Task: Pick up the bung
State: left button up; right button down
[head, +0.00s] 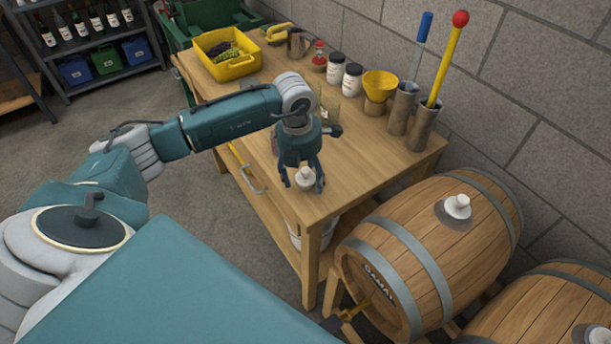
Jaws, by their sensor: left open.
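A small white bung (305,178) stands on the wooden workbench (352,172) near its front corner. My left gripper (303,186) points down over it, with its blue fingers open on either side of the bung. I cannot tell whether either finger touches it. The gripper body hides the bench just behind it. Another white bung (457,206) sits in the top of the near barrel (480,240). My right gripper is out of view.
A second barrel (535,310) lies at lower right. Bottle shelves (95,45) stand far left.

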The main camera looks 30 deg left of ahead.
pick_arm(q)
jog(key=shift+f, duration=0.15)
jog(key=shift+c, duration=0.2)
jog(key=c, duration=1.2)
jog(key=shift+o, duration=0.2)
jog(key=shift+r, duration=0.2)
